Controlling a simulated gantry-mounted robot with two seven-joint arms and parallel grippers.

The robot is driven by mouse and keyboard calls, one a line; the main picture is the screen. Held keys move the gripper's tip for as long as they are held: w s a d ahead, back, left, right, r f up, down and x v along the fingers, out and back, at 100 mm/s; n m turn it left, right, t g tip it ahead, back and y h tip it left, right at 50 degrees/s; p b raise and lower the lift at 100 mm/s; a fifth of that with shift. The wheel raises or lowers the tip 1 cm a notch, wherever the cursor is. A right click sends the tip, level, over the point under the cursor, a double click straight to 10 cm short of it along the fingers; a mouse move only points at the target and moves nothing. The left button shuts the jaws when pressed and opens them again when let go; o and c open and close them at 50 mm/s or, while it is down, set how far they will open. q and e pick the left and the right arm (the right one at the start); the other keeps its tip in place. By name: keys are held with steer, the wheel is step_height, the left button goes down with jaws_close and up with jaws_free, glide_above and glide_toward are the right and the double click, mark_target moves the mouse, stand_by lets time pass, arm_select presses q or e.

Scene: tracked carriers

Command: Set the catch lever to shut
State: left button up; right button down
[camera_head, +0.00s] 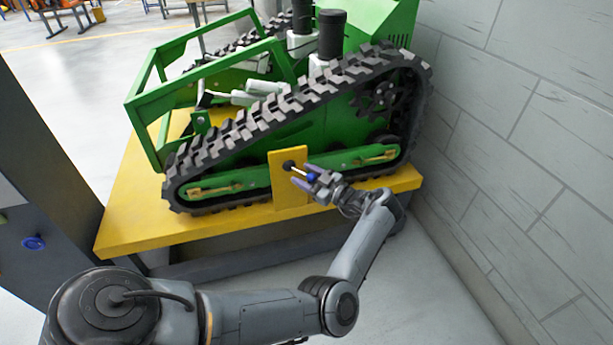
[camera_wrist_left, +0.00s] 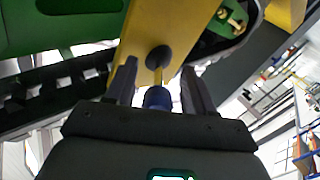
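The catch lever is a thin rod with a blue knob (camera_head: 311,177), set in a dark round pivot (camera_head: 289,166) on an upright yellow plate (camera_head: 290,190) at the side of the green tracked carrier (camera_head: 228,187). In the head view the rod slants down to the right from the pivot. My left gripper (camera_head: 304,175) is at the knob with its fingers open. In the left wrist view the blue knob (camera_wrist_left: 158,97) sits between the two fingers (camera_wrist_left: 160,84), with a gap visible on each side. My right gripper is not in view.
The carrier's rubber track (camera_head: 240,140) runs close above the plate, and a yellow platform (camera_head: 125,220) lies beneath it. A grey block wall (camera_head: 530,140) stands to the right. A dark post with a blue knob (camera_head: 33,242) is at the left. Floor (camera_head: 430,290) is clear at the lower right.

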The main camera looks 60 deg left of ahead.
arm_select(q)
steer(key=shift+w+d+r, duration=0.1)
steer(key=shift+w+d, duration=0.25)
steer(key=shift+d, duration=0.3)
steer(key=v, duration=0.9)
steer(key=shift+w+d, duration=0.1)
steer(key=shift+d, duration=0.05)
